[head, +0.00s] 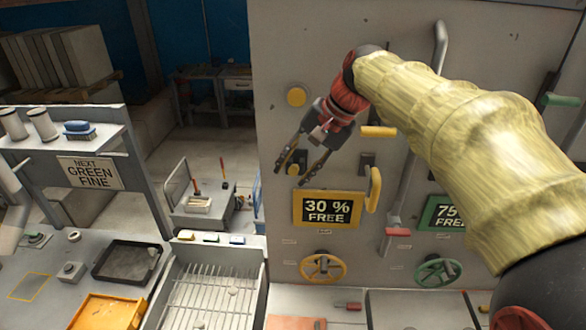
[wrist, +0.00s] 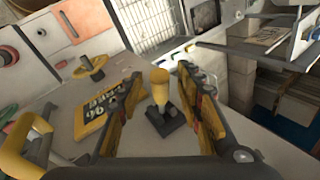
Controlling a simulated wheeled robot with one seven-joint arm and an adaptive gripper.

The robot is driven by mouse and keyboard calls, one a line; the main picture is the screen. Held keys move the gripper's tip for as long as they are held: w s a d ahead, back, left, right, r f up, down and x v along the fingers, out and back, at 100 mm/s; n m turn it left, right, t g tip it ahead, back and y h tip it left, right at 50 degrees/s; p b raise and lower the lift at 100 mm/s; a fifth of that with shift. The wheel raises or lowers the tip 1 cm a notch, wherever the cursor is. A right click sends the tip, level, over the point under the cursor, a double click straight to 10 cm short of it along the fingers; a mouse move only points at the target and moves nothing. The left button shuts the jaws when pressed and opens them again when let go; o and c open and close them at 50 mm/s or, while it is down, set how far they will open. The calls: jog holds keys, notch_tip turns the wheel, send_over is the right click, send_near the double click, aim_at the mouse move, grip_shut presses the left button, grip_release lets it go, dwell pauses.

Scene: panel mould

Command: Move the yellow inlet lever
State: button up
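A short yellow lever (wrist: 160,88) stands on a dark base on the grey panel, between my gripper's fingers in the wrist view. In the head view the lever (head: 293,168) is partly hidden behind the fingers. My gripper (head: 291,176) is open, its two dark fingers pointing down and left at the panel. In the wrist view my gripper (wrist: 158,78) has one finger on each side of the lever, with gaps visible; I cannot tell whether either touches it.
A yellow "30% FREE" sign (head: 328,209) sits just below right of the lever. A yellow curved handle (head: 374,188), a yellow bar handle (head: 378,131), a yellow round knob (head: 296,96) and a yellow wheel (head: 323,268) are nearby.

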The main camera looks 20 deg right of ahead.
jog(key=shift+w+a+f, duration=0.2)
jog(key=shift+a+f, duration=0.1)
jog(key=shift+f, duration=0.25)
jog(key=shift+d, duration=0.1)
jog(key=shift+c, duration=0.7)
grip_shut()
